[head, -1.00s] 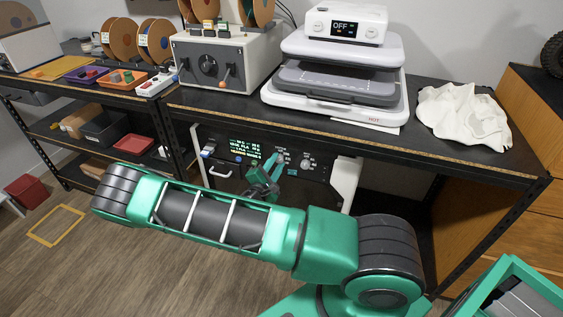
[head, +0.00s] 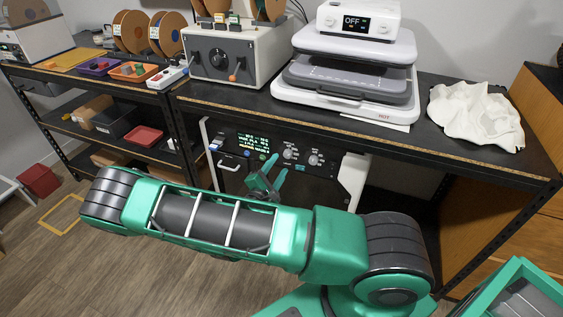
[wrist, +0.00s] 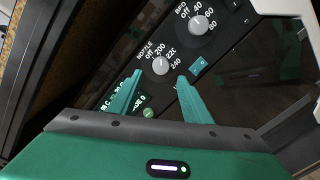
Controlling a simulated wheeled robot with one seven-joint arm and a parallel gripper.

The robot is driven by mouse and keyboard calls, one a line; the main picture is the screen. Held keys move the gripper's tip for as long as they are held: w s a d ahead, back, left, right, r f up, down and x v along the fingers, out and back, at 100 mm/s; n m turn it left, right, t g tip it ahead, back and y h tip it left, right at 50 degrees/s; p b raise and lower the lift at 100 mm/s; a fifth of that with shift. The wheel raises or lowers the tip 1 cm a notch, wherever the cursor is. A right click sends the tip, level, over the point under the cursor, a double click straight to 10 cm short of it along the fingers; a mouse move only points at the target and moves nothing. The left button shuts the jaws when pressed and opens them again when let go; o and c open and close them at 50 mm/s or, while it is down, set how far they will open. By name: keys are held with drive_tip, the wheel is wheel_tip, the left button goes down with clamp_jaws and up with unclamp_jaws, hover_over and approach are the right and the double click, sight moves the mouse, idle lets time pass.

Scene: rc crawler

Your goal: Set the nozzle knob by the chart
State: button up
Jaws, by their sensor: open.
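The nozzle knob (wrist: 160,65) is a round pale knob on the dark front panel (wrist: 222,55), with marks off, 200, 220 and 240 around it. Its exact pointer setting is too small to tell. The bed knob (wrist: 199,25) sits beyond it, up and right. In the head view the nozzle knob (head: 290,154) is the left of the two. My gripper (wrist: 160,78) is open and empty, its green fingertips on either side of the lower edge of the nozzle knob in the picture; contact cannot be told. It also shows in the head view (head: 275,172). I cannot identify a chart.
A blue rocker switch (wrist: 200,66) lies close to the right finger. The bench top (head: 225,100) overhangs the panel. A heat press (head: 345,75) and white cloth (head: 475,115) stand above.

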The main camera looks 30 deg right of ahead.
drive_tip(key=v, duration=0.5)
drive_tip(key=shift+a, duration=0.2)
drive_tip(key=shift+d, duration=0.15)
drive_tip(key=s+d+r+m+g+y, duration=0.5)
drive_tip(key=s+d+r+m+g, duration=0.5)
drive_tip(key=s+m+g, duration=0.35)
drive_tip(key=s+a+r+m+t+y, duration=0.3)
drive_tip(key=s+r+m+y, duration=0.4)
drive_tip(key=s+r, duration=0.7)
drive_tip(key=s+y, duration=0.2)
drive_tip(key=s, duration=0.1)
drive_tip(key=shift+r, duration=0.35)
drive_tip(key=shift+a, duration=0.15)
